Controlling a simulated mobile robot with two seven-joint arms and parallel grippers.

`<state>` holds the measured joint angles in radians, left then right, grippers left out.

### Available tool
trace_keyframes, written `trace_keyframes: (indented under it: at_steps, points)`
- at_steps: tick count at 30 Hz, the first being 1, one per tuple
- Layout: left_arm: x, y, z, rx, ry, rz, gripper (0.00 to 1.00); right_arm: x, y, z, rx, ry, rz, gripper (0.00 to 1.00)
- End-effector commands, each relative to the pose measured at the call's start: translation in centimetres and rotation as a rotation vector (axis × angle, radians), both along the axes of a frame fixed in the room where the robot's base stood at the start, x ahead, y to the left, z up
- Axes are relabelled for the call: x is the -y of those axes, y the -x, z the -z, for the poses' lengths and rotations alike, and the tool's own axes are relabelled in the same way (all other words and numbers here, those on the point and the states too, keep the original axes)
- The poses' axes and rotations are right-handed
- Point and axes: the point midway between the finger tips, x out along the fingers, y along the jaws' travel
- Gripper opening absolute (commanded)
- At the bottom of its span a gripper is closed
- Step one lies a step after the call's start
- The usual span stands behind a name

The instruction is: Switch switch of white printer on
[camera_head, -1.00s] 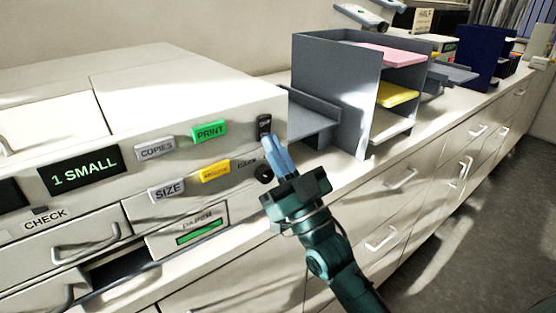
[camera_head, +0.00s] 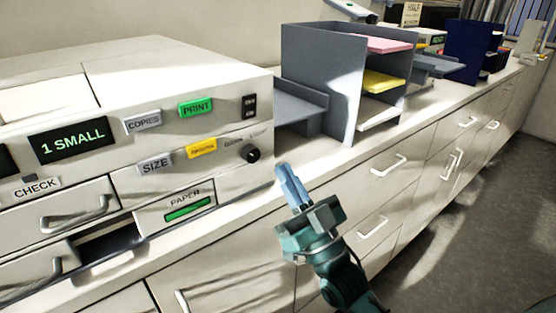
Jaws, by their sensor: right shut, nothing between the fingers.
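The white printer (camera_head: 222,88) stands on the counter at the left. Its dark display (camera_head: 73,141) is lit and reads "1 SMALL". A small black switch (camera_head: 249,106) sits at the upper right of the front panel, above a round black knob (camera_head: 252,155). I cannot make out clearly which way the switch is set. My right gripper (camera_head: 284,170) is shut and empty, in front of the counter edge, to the right of and below the switch and knob, apart from both. My left gripper is not in view.
Grey paper trays (camera_head: 318,75) with pink, yellow and white sheets stand right of the printer. A row of drawers with handles (camera_head: 388,165) runs below the counter. The floor (camera_head: 480,230) at the right is clear.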

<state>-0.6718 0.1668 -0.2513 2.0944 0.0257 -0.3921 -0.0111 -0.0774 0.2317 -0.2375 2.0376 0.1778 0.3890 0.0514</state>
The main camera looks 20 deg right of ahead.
Motion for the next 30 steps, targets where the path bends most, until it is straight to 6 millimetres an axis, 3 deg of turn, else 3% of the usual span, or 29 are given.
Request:
trace_keyframes:
  at_steps: [1, 6, 24, 27, 29, 30]
  points:
    - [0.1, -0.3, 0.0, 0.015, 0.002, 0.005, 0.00, 0.2, 0.5, 1.0, -0.003, 0.001, 0.000, 0.00]
    - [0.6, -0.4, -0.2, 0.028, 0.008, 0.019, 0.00, 0.6, 1.5, 2.2, -0.001, 0.001, 0.001, 0.00]
    - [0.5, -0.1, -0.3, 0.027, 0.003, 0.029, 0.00, 0.6, 1.8, 2.7, -0.012, 0.003, 0.001, 0.00]
    - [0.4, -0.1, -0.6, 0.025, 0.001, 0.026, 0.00, 0.2, 1.6, 4.9, -0.112, 0.029, 0.010, 0.00]
    - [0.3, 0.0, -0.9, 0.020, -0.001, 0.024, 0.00, -0.1, 1.8, 7.5, -0.229, 0.061, 0.018, 0.00]
    - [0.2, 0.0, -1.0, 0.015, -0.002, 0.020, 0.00, -0.4, 2.1, 9.9, -0.327, 0.087, 0.024, 0.00]
